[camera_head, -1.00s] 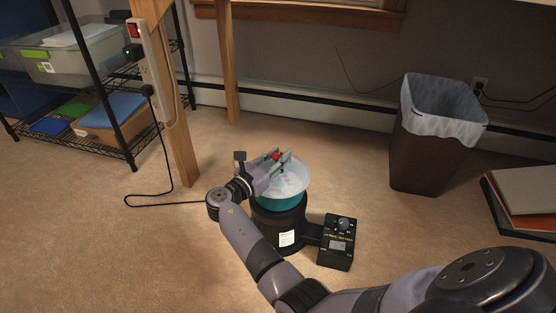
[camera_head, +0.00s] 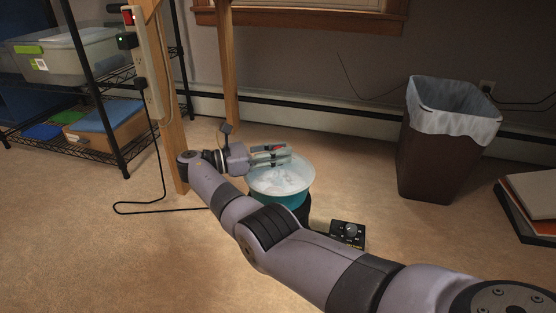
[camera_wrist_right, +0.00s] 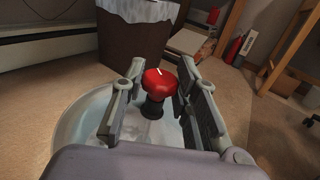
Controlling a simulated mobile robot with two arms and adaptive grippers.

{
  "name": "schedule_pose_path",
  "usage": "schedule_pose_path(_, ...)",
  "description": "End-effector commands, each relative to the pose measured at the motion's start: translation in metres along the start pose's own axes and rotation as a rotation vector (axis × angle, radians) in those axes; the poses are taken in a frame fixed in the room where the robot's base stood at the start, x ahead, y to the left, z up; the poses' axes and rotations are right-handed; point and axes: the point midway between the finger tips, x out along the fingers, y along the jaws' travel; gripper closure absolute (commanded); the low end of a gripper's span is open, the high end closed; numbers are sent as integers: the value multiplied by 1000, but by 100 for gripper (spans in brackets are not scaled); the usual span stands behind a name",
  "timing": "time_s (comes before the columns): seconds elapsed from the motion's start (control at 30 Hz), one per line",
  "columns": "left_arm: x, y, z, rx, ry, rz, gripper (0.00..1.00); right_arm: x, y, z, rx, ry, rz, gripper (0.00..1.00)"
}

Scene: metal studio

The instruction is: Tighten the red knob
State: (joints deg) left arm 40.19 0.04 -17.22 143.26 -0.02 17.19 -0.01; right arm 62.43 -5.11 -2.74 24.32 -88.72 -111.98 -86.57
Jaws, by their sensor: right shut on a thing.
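The red knob (camera_wrist_right: 158,82) has a white mark on top and sits on a dark stem over the pale inside of a teal bowl (camera_head: 298,197). In the head view only a little red of the knob (camera_head: 279,148) shows between the fingers. My right gripper (camera_head: 286,154) reaches in from the left, level over the bowl's back rim. It is shut on the knob, with one finger on each side in the right wrist view (camera_wrist_right: 160,92). The bowl stands on a dark base, mostly hidden behind my right arm. My left gripper is not in view.
A black control box (camera_head: 348,233) lies right of the bowl, partly covered by my arm. A lined waste bin (camera_head: 437,160) stands at the right. A wooden leg (camera_head: 172,140), a black cable (camera_head: 150,210) and a wire shelf (camera_head: 120,150) are at the left. Carpet between is clear.

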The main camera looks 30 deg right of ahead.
Motion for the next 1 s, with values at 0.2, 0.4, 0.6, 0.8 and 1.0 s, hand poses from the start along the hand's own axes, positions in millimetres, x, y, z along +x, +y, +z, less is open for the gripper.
schedule_pose_path(0.2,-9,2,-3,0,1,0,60,2,0,-2,-4,1,-31,100)
schedule_pose_path(0.4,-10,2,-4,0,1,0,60,2,-1,-2,-4,2,-38,100)
schedule_pose_path(0.6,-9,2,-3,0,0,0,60,2,-1,-2,-5,2,-38,100)
schedule_pose_path(0.8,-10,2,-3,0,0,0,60,2,-1,-2,-5,2,-37,64)
schedule_pose_path(1.0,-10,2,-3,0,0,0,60,1,0,-1,-3,1,-34,51)
